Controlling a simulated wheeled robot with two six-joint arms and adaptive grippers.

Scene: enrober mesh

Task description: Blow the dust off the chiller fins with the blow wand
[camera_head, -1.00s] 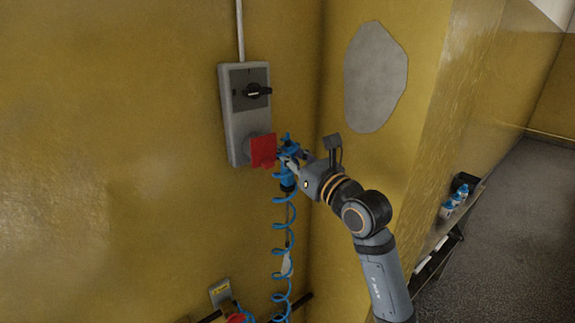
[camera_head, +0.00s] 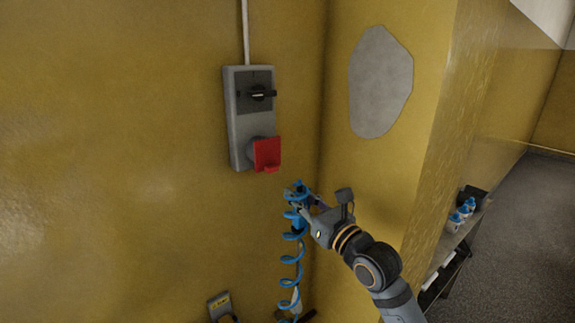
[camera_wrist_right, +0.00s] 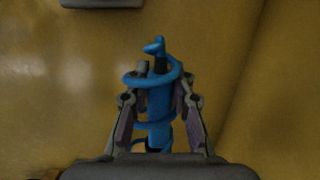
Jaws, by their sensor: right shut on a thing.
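My right gripper (camera_head: 307,207) is shut on a blue tool with a coiled blue hose (camera_head: 291,258), which looks like the blow wand (camera_head: 297,190). It holds the wand in front of the yellow wall, below and right of the grey switch box. In the right wrist view the wand (camera_wrist_right: 158,95) sits between the two fingers (camera_wrist_right: 159,105), with a turn of blue hose looped around it. The hose hangs down along the wall toward the bottom edge. My left gripper is not in view. I cannot make out any chiller fins.
A grey switch box (camera_head: 238,130) with a black rotary knob and a red socket cover (camera_head: 267,154) is on the wall. A small labelled fitting (camera_head: 221,305) is at the bottom. Right of the corner, a shelf (camera_head: 447,245) carries blue-and-white bottles (camera_head: 461,215).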

